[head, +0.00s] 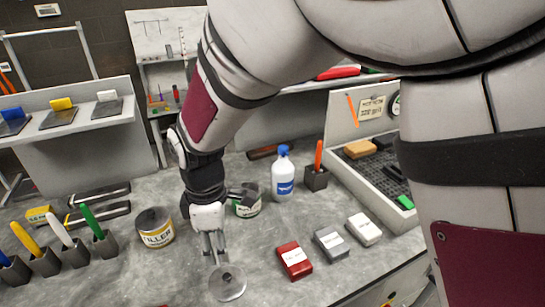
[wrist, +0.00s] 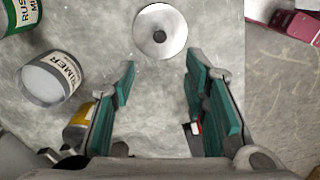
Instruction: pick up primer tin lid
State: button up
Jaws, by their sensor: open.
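The primer tin lid is a round pale metal disc with a dark centre. It lies flat on the grey bench (head: 227,283), and in the wrist view it is at top centre (wrist: 147,24). My gripper (head: 215,258) is open, just behind the lid in the head view. In the wrist view its teal fingers (wrist: 160,66) are spread and empty, with the lid beyond the fingertips and lined up between them. The primer tin (wrist: 52,80) stands to the left in the wrist view, with a pale grey top. I cannot make it out in the head view.
A filler tin (head: 155,228) and a green-labelled tin (head: 247,203) stand near my gripper. Red (head: 294,261), grey (head: 331,244) and white (head: 364,229) blocks lie to the right. Bench around the lid is clear.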

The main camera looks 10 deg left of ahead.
aim_at(225, 276)
notch_tip(225, 276, down, 12)
jog(key=shift+d+f+p, duration=0.1)
jog(key=shift+f+p, duration=0.05)
jog(key=shift+p, duration=0.6)
jog(key=shift+c, duration=0.6)
grip_shut()
